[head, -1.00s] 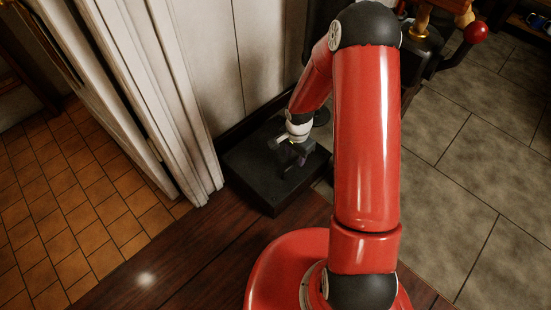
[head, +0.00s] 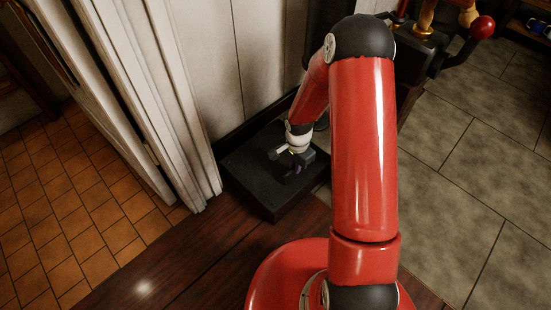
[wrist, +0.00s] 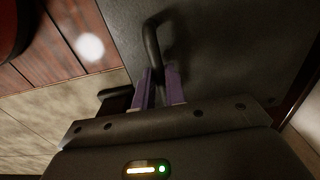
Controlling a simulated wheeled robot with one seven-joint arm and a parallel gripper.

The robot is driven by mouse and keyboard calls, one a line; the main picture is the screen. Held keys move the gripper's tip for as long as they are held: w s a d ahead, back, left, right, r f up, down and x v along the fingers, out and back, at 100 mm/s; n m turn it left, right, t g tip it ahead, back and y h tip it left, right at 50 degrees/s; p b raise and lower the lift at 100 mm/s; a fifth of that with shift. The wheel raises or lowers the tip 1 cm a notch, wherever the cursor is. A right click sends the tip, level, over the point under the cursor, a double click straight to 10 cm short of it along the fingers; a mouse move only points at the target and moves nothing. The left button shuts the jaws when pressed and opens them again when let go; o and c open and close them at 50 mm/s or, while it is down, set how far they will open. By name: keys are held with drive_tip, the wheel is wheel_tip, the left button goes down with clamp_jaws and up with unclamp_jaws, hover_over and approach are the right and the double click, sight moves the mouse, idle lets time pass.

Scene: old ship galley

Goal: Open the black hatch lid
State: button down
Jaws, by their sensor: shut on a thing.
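The black hatch lid (head: 247,170) is a flat dark square beside the white wall panels in the head view. Its dark surface (wrist: 225,45) also fills much of the wrist view. A bent black bar handle (wrist: 151,42) stands on the lid. My gripper (head: 294,174) is over the right part of the lid. In the wrist view my gripper's purple fingers (wrist: 159,84) are shut on the lower end of the handle. The lid looks about flat; I cannot tell whether its edge is raised. My gripper hides part of the handle in the head view.
White folded door panels (head: 165,110) stand close on the left. Brown floor planks (head: 180,265) lie in front of the hatch. Grey floor tiles (head: 470,150) on the right are clear. A dark machine with a red knob (head: 483,27) stands at the back right.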

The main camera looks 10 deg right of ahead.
drive_tip(key=r+p, duration=0.1)
drive_tip(key=w+r+p, duration=0.1)
drive_tip(key=r, duration=0.1)
drive_tip(key=a+r+p, duration=0.1)
drive_tip(key=r, duration=0.1)
drive_tip(key=shift+w+a+r, duration=0.1)
drive_tip(key=shift+w+r, duration=0.1)
drive_tip(key=shift+w, duration=0.15)
drive_tip(key=shift+w+r, duration=0.1)
